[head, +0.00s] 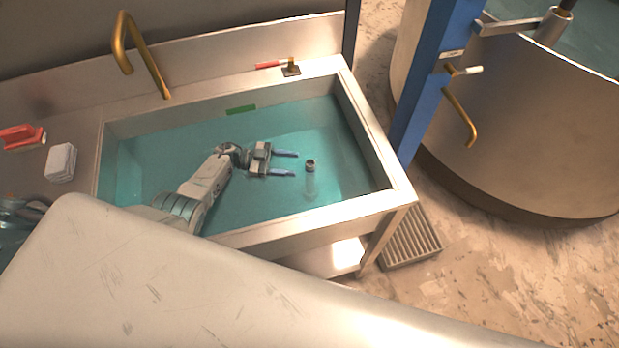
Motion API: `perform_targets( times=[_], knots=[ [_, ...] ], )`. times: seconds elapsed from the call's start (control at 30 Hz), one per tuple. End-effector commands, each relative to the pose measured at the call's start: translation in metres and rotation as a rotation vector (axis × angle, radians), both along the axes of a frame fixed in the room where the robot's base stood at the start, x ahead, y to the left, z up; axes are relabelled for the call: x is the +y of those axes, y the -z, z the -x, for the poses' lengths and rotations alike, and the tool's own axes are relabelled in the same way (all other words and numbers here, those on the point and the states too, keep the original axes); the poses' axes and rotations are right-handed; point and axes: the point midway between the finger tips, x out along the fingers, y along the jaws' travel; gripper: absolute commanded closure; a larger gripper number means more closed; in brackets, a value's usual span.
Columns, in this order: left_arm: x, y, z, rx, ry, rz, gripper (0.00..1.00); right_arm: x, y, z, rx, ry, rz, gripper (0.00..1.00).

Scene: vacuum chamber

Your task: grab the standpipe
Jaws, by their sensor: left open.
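The standpipe (311,182) is a short, pale, see-through upright tube with a dark, brownish top. It stands in the right half of a sink basin filled with teal water. My left gripper (284,164) reaches over the basin from the left. Nothing is between the fingers, and a small gap shows between the fingertips and the tube. The foot of the standpipe is blurred by the water. My right gripper is not in view.
The metal sink rim (395,199) surrounds the basin. A brass faucet (140,55) rises behind it. A red-handled item (268,65) lies on the back ledge. A white block (61,162) and a red item (22,137) sit at left. A blue post (430,85) and large round tank (530,120) stand at right.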

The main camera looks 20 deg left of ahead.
Motion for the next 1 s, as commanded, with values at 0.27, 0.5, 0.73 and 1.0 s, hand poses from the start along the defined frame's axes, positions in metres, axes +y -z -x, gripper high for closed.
perform_targets(
  times=[0.27,0.5,0.73,1.0],
  knots=[
    [-0.027,0.0,-0.004,0.001,0.0,0.0,0.49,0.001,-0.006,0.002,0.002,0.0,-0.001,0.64],
    [-0.062,0.002,-0.007,0.0,0.001,0.002,0.49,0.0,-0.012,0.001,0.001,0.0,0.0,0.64],
    [-0.07,0.004,-0.009,-0.001,-0.001,-0.001,0.49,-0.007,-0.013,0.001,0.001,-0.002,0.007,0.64],
    [-0.07,0.004,-0.008,0.0,0.0,-0.001,0.88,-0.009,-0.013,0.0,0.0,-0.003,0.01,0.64]
  ],
)
